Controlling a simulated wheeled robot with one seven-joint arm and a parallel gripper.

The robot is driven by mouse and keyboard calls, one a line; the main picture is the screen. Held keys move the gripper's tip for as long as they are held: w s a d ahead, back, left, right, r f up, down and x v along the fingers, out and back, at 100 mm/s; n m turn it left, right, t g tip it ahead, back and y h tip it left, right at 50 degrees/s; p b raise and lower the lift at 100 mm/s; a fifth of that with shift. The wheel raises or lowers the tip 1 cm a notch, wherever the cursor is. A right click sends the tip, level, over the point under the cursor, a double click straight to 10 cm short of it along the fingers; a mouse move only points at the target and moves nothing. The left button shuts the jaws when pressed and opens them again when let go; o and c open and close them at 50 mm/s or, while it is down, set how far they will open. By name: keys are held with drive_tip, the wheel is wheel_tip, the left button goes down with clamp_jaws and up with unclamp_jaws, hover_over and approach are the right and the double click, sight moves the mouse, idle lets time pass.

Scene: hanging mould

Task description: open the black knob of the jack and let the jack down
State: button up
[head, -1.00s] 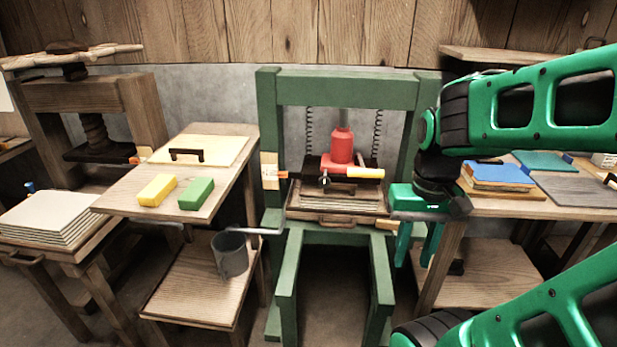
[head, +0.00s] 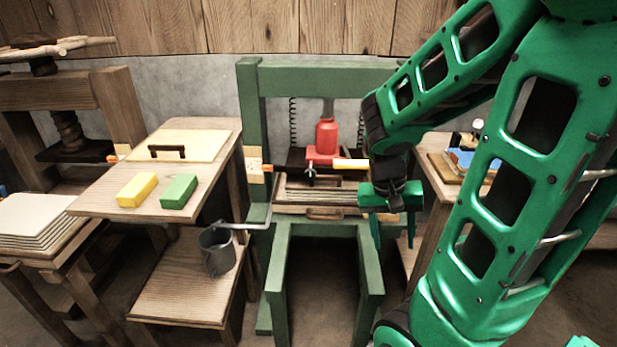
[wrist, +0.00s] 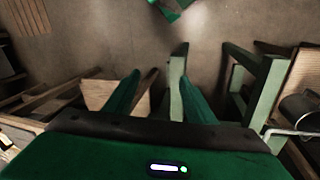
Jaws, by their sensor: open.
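The red jack (head: 326,138) stands upright inside the green press frame (head: 252,140), on top of the stacked boards. A small black knob (head: 311,172) shows at the front of the jack's base. My gripper (head: 394,232) is open and empty, pointing down in front of the right side of the press, to the right of the jack and lower than it. In the wrist view my gripper's two fingers (wrist: 160,95) are spread with nothing between them; the jack does not show there.
A wooden table on the left holds a yellow block (head: 137,189), a green block (head: 179,191) and a board with a black handle. Green legs (head: 278,290) stick out in front of the press.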

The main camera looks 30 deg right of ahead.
drive_tip(key=w+d+f+t+h, duration=0.1)
drive_tip(key=w+d+f+h, duration=0.3)
drive_tip(key=w, duration=0.3)
drive_tip(key=w+d+f+t+h, duration=0.1)
drive_tip(key=w+d+f+h, duration=0.1)
drive_tip(key=w+d+h, duration=0.4)
drive_tip(key=n+t+y, duration=0.1)
drive_tip(key=n+t, duration=0.9)
drive_tip(key=t, duration=0.4)
approach(309, 176)
drive_tip(key=x, duration=1.1)
drive_tip(key=shift+d, duration=0.1)
drive_tip(key=shift+n, duration=0.3)
drive_tip(key=c, duration=1)
